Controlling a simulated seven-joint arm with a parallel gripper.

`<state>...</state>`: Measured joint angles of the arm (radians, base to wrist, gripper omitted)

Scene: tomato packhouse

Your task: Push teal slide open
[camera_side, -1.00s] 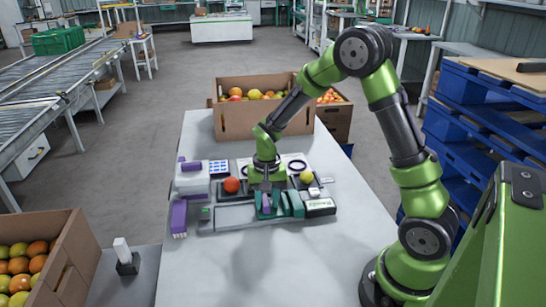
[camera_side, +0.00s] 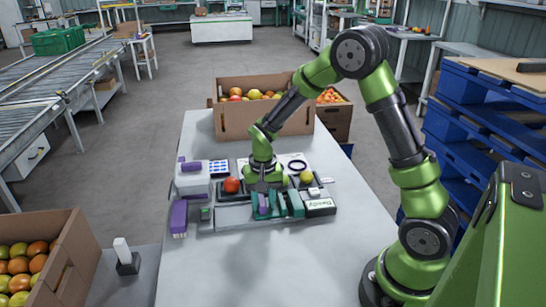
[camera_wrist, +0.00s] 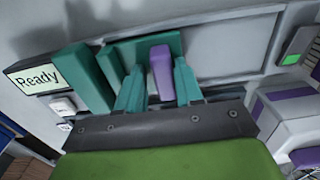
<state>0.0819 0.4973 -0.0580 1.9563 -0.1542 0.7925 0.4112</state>
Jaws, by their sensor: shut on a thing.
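The teal slide (camera_wrist: 148,48) sits on a grey track behind my fingers in the wrist view. A purple tab (camera_wrist: 161,72) stands upright in front of it, between my two teal fingers. My gripper (camera_wrist: 160,85) is shut on the purple tab. The right finger lies close along it; a narrow gap shows at the left finger. In the side view my gripper (camera_side: 266,204) is low over the front of the fixture, and the slide and fingers blend together there. A taller teal block (camera_wrist: 91,78) stands beside the slide, next to a display reading "Ready" (camera_wrist: 37,77).
The empty grey track (camera_side: 232,215) runs left of my gripper in the side view. A purple-and-white unit (camera_side: 190,180) stands at the fixture's left. A red tomato (camera_side: 231,185) and a yellow one (camera_side: 306,177) sit behind. The table front is clear.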

